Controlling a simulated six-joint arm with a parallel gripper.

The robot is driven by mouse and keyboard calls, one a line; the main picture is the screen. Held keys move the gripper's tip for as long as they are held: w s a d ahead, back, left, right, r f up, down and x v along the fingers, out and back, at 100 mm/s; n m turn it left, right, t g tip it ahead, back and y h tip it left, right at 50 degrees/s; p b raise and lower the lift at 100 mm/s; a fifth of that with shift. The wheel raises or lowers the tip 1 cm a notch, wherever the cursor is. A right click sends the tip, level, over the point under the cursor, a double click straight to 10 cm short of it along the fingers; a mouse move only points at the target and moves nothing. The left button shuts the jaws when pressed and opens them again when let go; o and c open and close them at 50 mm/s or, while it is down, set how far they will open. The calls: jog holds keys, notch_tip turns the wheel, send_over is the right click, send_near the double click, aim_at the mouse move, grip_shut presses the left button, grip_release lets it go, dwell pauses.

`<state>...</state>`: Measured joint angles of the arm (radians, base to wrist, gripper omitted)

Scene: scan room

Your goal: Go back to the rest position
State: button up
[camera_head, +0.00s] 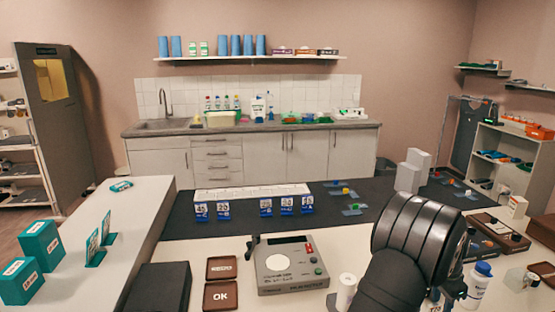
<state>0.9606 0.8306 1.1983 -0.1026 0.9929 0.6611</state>
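My black arm (410,240) rises from the bottom edge, right of centre, with its thick ribbed link in front of the dark mat. A small dark part that looks like my gripper (453,290) shows low behind the arm, left of a white bottle with a blue cap (478,285). The arm hides most of it. I cannot see whether its fingers are open or hold anything.
A grey device (290,265) with buttons stands left of the arm, with a white cylinder (346,290) between them. Brown trays (221,267) and a black box (158,288) lie further left. White blocks (407,178) stand behind the arm. The dark mat (350,228) has free room.

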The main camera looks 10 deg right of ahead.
jog(key=s+d+r, duration=0.1)
jog(key=s+r, duration=0.5)
jog(key=s, duration=0.5)
jog(key=a+n, duration=0.2)
jog(key=a, duration=1.1)
jog(key=w+f, duration=0.2)
jog(key=w, duration=0.1)
jog(key=w+a+f, duration=0.1)
jog(key=w+f, duration=0.2)
jog(key=w, duration=0.1)
jog(key=w+a+f, duration=0.1)
jog(key=w+f, duration=0.2)
jog(key=shift+w, duration=0.25)
jog(key=shift+f, duration=0.85)
jog(key=shift+r, duration=0.1)
